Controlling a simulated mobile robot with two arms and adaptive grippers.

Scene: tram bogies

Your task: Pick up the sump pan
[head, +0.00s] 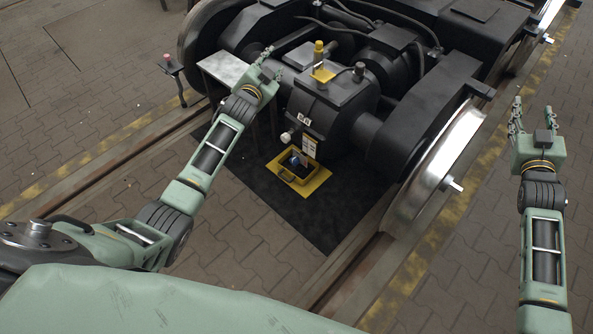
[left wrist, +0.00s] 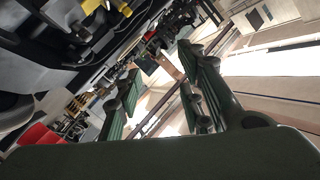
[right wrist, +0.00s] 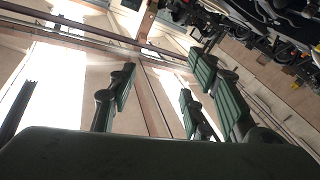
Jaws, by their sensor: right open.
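The sump pan (head: 318,181) is a yellow tray with a dark inside, on the black mat (head: 255,192) below the gearbox. Something dark and bluish lies in it. My left gripper (head: 268,64) is beyond the pan and to its left in the head view, above the bogie's near end. Its fingers also show in the left wrist view (left wrist: 160,95), spread apart with nothing between them. My right gripper (head: 530,117) is far to the right, outside the wheel. It is open and empty, as the right wrist view (right wrist: 160,95) also shows.
The dark gearbox (head: 330,105) of the bogie overhangs the pan. A wheel (head: 437,165) stands on the right rail. A small grey table (head: 222,69) and a stand with a red top (head: 172,66) are at left. The mat in front of the pan is clear.

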